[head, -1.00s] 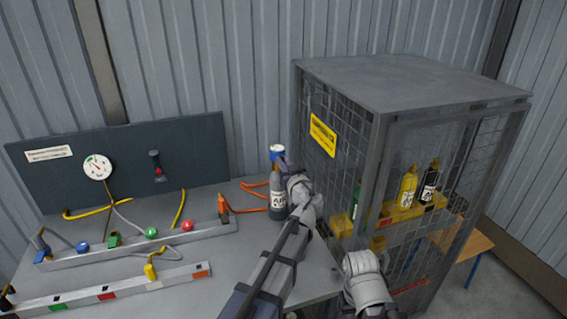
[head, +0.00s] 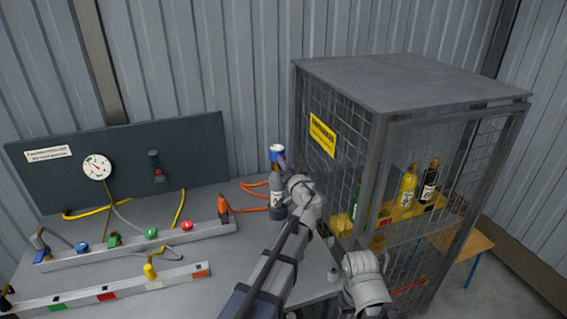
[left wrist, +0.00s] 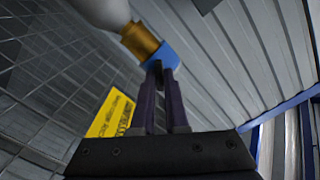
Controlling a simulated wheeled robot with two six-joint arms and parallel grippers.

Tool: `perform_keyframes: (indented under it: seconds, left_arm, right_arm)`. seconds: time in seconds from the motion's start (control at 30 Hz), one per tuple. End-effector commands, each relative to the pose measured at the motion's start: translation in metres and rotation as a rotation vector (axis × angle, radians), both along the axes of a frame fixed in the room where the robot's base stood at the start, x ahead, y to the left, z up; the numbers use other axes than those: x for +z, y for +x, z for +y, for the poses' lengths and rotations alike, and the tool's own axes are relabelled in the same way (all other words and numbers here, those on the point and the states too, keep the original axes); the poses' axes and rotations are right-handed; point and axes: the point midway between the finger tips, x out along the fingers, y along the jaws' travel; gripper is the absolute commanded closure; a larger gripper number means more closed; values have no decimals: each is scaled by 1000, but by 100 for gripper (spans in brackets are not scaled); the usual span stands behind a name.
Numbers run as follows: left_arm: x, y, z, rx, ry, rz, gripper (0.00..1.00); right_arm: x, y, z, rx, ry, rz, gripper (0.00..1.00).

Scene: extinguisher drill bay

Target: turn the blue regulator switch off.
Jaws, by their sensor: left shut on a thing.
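The blue regulator switch (head: 277,149) sits on top of a grey bottle (head: 276,188) with a white label. The bottle stands upright on the bench, left of the wire cage. My left gripper (head: 284,160) is at the switch, coming from the right. In the left wrist view its two dark purple fingers (left wrist: 160,78) are shut on the blue switch (left wrist: 163,55). A brass neck (left wrist: 140,40) lies beside it, and the pale bottle runs out of the top edge. The fingers hide part of the switch. My right forearm shows in the head view, but its gripper does not.
The wire cage (head: 376,125) with a yellow sign (head: 322,135) stands close to the right of the bottle. It holds yellow and black bottles. An orange hose (head: 252,208) lies left of the bottle. Rails (head: 130,243) with coloured fittings and a gauge panel (head: 130,160) fill the left.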

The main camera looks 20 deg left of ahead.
Motion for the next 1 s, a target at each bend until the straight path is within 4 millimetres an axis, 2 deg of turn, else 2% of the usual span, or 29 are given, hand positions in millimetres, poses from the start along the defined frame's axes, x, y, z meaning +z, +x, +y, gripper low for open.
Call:
perform_keyframes:
  seconds: [0.6,1.0]
  left_arm:
    - [-2,1,-1,-1,475,321,100]
    - [-3,1,-1,-1,694,469,100]
  right_arm:
    - [-2,0,0,0,0,0,32]
    - [-3,0,0,0,0,0,32]
